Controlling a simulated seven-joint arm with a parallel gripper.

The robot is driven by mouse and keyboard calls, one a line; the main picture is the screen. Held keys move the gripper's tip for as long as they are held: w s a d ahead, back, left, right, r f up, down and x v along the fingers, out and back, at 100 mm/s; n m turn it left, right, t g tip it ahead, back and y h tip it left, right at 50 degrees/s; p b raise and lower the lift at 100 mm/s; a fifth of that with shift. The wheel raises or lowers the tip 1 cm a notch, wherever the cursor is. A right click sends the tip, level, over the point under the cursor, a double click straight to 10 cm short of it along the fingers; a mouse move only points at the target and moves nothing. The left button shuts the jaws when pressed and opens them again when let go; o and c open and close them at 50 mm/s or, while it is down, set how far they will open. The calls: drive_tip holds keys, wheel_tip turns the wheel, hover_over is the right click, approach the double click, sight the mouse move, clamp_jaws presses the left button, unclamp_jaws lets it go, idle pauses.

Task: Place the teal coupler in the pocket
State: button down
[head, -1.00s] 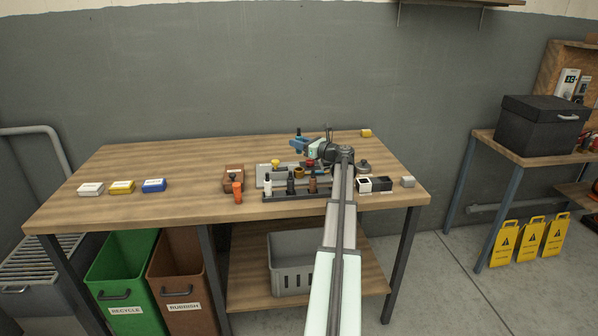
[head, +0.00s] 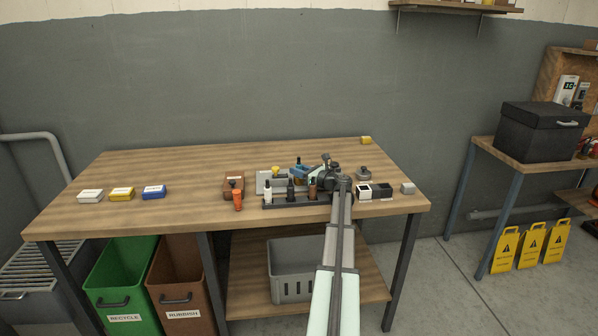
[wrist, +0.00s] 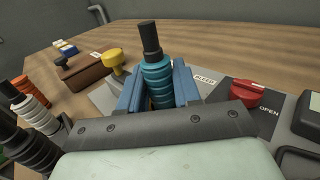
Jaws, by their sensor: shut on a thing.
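The teal coupler (wrist: 157,82), ribbed with a dark cap on top, stands roughly upright between the blue fingers of my gripper (wrist: 158,90) in the wrist view. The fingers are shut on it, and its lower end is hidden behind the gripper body. In the head view my gripper (head: 300,171) is low over the grey plate, just behind the black rack (head: 285,204). The rack holds a white coupler (head: 268,190), a black one (head: 290,190) and a brown one (head: 312,188). I cannot make out the pocket, and cannot tell whether the coupler touches anything below.
A yellow knob (wrist: 113,60) stands left of my gripper, and a red knob (wrist: 245,93) marked OPEN is close on its right. A brown block (head: 233,184) and an orange item (head: 238,201) lie left of the rack.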

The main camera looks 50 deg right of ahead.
drive_tip(key=c, duration=0.8)
unclamp_jaws()
drive_tip(key=shift+f, duration=0.15)
drive_tip(key=s, duration=0.7)
wheel_tip(320, 180, up, 8)
drive_tip(key=shift+s, duration=0.25)
